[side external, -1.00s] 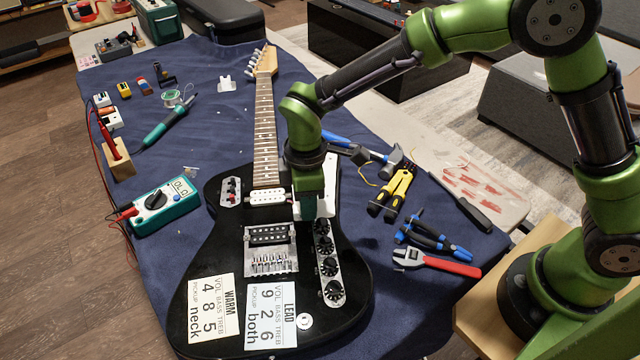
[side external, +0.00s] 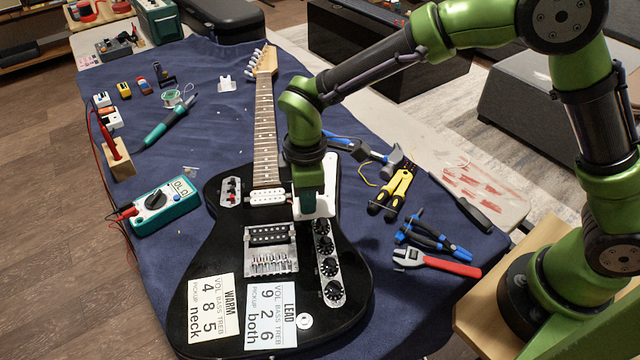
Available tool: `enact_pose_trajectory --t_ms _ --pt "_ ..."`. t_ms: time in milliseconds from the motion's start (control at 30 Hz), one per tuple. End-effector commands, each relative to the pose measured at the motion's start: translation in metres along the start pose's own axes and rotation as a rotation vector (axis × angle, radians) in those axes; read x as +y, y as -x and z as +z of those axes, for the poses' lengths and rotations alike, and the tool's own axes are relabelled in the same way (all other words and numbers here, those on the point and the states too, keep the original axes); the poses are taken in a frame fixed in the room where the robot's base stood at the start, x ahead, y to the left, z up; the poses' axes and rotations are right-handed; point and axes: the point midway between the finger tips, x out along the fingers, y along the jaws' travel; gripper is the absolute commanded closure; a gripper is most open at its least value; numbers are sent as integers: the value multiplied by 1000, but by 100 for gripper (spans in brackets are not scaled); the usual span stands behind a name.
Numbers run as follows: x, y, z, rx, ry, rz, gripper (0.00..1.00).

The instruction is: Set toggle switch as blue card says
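The black guitar (side external: 215,255) lies on its back with its neck pointing away. A small silver plate (side external: 230,193) with red and dark parts sits at the upper left of its body; it may carry the toggle switch, but the parts are too small to read. Two cards lie on the lower body: the WARM card (side external: 211,308), reading 4 8 5 neck, and the LEAD card (side external: 270,316), reading 9 2 6 both. My gripper (side external: 314,212) points down over the body, just above the knob row. Its finger gap cannot be made out.
A silver strip with several black knobs (side external: 329,266) runs below my gripper. Pliers (side external: 435,238), a red-handled wrench (side external: 440,262), yellow strippers (side external: 394,190) and a hammer (side external: 370,152) lie right of the guitar. A multimeter (side external: 163,205) and soldering iron (side external: 167,122) lie left.

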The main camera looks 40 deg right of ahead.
Motion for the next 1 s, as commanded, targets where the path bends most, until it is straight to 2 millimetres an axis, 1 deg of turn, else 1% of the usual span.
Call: enact_pose_trajectory --t_ms 367,733,767,833,867,1000 --pt "0 0 0 -1 0 -2 88" --pt "6 0 0 -1 -1 0 88" --pt "6 0 0 -1 -1 0 85" --pt "6 0 0 -1 -1 -1 74" --pt "5 0 0 -1 -1 -1 72" --pt "5 0 0 -1 0 -1 72"
